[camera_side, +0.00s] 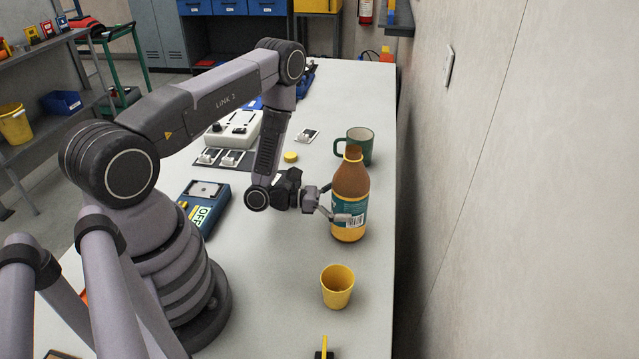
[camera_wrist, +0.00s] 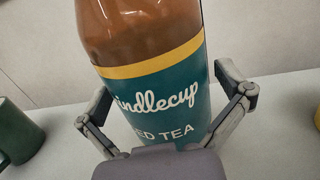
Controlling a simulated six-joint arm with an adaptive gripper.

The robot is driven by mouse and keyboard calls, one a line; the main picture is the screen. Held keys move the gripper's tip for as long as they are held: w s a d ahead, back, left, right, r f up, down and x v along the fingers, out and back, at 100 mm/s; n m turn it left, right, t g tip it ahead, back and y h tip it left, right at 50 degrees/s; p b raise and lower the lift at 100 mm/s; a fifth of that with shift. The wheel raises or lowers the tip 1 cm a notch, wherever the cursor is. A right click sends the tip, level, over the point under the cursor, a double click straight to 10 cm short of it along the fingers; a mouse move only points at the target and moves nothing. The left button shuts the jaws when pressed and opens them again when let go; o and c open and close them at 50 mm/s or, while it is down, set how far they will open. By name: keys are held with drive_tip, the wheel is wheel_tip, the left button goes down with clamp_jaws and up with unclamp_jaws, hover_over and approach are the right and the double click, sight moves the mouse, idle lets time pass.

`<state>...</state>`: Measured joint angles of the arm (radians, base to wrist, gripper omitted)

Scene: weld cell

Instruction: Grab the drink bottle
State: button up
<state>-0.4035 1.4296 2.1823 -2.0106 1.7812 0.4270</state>
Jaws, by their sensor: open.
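The drink bottle (camera_side: 350,187) is brown with a teal and yellow label and stands upright on the table near its right edge. In the wrist view the bottle (camera_wrist: 148,60) fills the middle, and its label reads "indlecup" and "ED TEA"; its top and base are out of that view. My gripper (camera_side: 336,203) is at the bottle's left side, at label height. In the wrist view my gripper (camera_wrist: 168,105) is open, with one finger on each side of the bottle. I cannot tell whether either finger touches it.
A green mug (camera_side: 362,146) stands just behind the bottle, and a yellow cup (camera_side: 337,287) stands in front. A blue device (camera_side: 207,207), a white control box (camera_side: 233,130) and a yellow disc (camera_side: 290,157) lie to the left. A wall (camera_side: 520,180) runs along the table's right side.

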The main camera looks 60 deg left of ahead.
drive_tip(key=shift+w, duration=0.1)
drive_tip(key=shift+c, duration=0.4)
drive_tip(key=c, duration=1)
drive_tip(key=shift+r, duration=0.2)
